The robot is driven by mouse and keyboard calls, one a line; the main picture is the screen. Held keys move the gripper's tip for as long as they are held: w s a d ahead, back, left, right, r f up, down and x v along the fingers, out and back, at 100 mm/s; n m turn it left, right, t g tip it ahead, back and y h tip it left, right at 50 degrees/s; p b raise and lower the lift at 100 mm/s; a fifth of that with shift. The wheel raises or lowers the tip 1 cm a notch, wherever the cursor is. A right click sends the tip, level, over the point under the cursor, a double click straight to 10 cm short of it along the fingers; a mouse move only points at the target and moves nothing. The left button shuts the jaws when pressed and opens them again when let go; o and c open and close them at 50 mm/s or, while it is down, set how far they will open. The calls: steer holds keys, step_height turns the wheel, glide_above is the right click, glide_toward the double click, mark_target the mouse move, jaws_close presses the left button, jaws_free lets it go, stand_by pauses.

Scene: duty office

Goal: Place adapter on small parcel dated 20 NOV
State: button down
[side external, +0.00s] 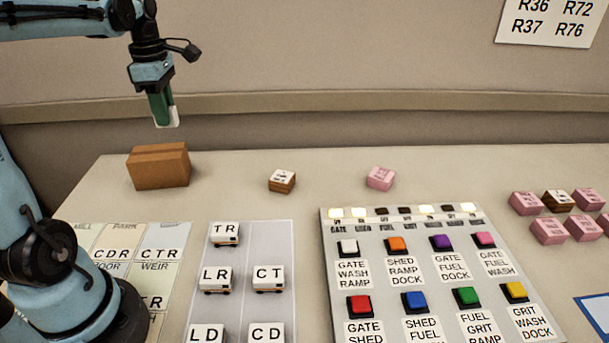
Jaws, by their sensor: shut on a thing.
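My gripper (163,108) is at the upper left, raised above the table and over the back of the brown box. It is shut on a small green and white piece (173,117), taken as the adapter; its outline is hard to separate from the fingers. A small brown parcel (281,182) with a white label on top sits alone on the table, right of and below my gripper. A small pink parcel (380,178) sits further right. Several more pink parcels (548,231) and a brown one (559,200) are grouped at the right. The dates on the labels are too small to read.
A larger brown box (158,167) stands at the back left. A panel of coloured buttons (328,270) fills the front middle. Left of it, a grey board (250,315) holds several small lettered vehicles. The table between the brown box and the single parcels is clear.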

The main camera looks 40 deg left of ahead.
steer(key=a+f, duration=0.1)
steer(key=a, duration=0.1)
steer(key=s+a+f, duration=0.1)
steer(key=a+f, duration=0.1)
steer(key=s+a+f, duration=0.1)
steer(key=a, duration=0.2)
steer(key=shift+f, duration=2.25)
steer(key=shift+f, duration=0.15)
steer(key=c, duration=0.9)
jaws_free()
